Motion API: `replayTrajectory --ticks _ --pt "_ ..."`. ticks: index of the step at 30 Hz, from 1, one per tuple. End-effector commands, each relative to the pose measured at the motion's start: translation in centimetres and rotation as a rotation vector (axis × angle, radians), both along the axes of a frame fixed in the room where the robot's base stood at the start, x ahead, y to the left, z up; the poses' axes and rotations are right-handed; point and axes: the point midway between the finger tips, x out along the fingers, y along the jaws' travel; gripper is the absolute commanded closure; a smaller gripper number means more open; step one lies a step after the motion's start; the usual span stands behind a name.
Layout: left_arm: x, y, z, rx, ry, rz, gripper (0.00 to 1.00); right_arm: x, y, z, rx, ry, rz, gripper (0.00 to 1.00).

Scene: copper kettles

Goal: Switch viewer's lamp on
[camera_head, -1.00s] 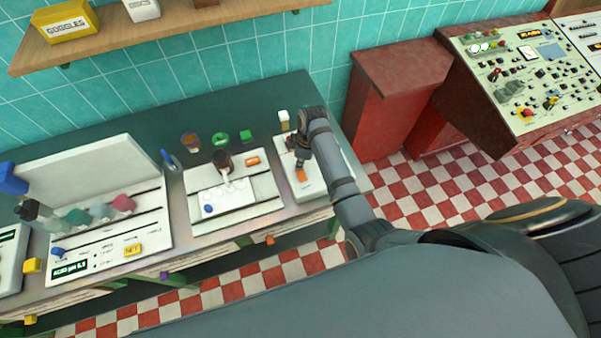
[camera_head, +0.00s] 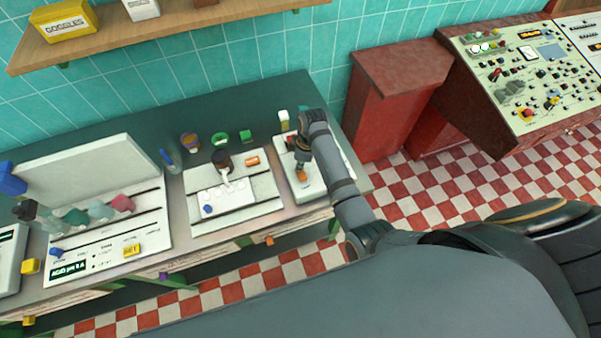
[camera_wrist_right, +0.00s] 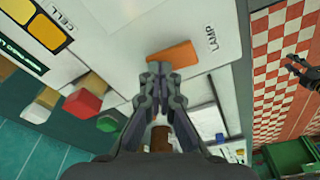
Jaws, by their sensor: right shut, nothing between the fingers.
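The viewer (camera_head: 287,184) is a pale flat box at the right end of the bench. Its orange lamp switch (camera_head: 301,176) is on the top face; in the right wrist view the orange switch (camera_wrist_right: 175,55) sits beside the printed word LAMP. My right gripper (camera_head: 301,163) is shut and empty, pointing down just at the switch. In the right wrist view its fingertips (camera_wrist_right: 159,68) overlap the switch's near edge; I cannot tell whether they touch. A dark pronged shape over the floor, probably my left gripper (camera_wrist_right: 296,67), shows at the right of that view, too small to judge.
A white tray (camera_head: 239,213) with an orange piece and a dark-topped vessel stands left of the viewer. A yellow-and-white block (camera_head: 284,119) and green block (camera_head: 246,136) stand behind. A pale instrument with bottles (camera_head: 105,180) is farther left. A control console (camera_head: 520,85) stands right.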

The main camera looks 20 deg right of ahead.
Motion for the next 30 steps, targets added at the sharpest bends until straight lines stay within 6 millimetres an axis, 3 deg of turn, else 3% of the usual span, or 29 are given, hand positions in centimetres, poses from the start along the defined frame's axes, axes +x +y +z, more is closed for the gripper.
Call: replayTrajectory --ticks 8,22,30 --pt "0.0 0.0 2.4 0.000 0.000 0.000 0.60 0.0 0.0 2.8 0.000 0.000 0.000 1.00" --pt "0.0 0.0 1.9 0.000 0.000 0.000 0.60 0.0 0.0 6.6 0.000 -0.001 0.000 1.00" --pt "0.0 0.0 1.9 0.000 0.000 0.000 0.60 0.0 0.0 7.0 0.000 0.000 0.000 1.00"
